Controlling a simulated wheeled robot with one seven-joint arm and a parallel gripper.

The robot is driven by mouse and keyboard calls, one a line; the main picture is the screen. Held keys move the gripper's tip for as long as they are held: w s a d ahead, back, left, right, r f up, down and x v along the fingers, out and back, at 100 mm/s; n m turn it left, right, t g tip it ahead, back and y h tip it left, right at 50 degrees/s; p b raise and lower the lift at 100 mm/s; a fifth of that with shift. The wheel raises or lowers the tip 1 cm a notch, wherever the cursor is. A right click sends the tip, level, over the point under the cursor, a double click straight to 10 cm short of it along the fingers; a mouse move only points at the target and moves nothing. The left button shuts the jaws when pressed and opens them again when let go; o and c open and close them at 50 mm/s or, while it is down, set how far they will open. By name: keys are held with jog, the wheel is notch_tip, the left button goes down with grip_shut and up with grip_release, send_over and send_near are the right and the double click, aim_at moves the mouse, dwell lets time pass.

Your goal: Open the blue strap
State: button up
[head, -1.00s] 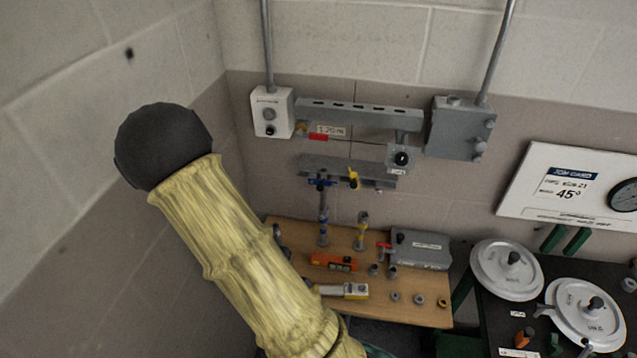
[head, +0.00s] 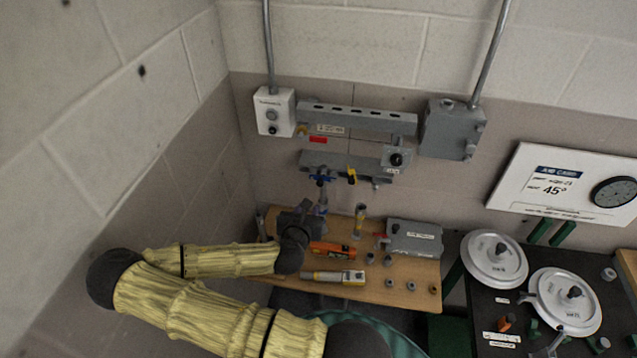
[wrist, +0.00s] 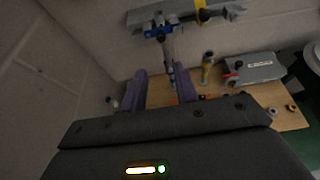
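The blue strap (head: 320,178) is a small blue piece on the left part of a grey wall rail. A grey upright post or tube (wrist: 167,50) hangs or stands just below it. In the wrist view the blue strap (wrist: 158,32) is above and beyond my fingertips. My gripper (wrist: 161,76) has its two purple fingers spread apart with nothing seen held between them. In the head view my gripper (head: 312,212) is low and left of the strap, beside the post, and its fingers are hard to make out.
A yellow strap (head: 351,176) sits on the same rail (head: 335,163), right of the blue one. The wooden board (head: 400,293) below holds a yellow-marked post (head: 359,220), an orange tool (head: 333,249), a yellow-and-white tool (head: 338,277) and a grey box (head: 413,237). A wall is close on the left.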

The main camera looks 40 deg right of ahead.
jog(key=shift+f, duration=0.15)
jog(key=b, duration=0.9)
send_near(320, 184)
jog(key=x, duration=0.8)
jog(key=shift+w+d+f, duration=0.1)
jog(key=shift+w+d, duration=0.05)
jog(key=shift+w, duration=0.1)
jog(key=shift+s, duration=0.1)
grip_shut()
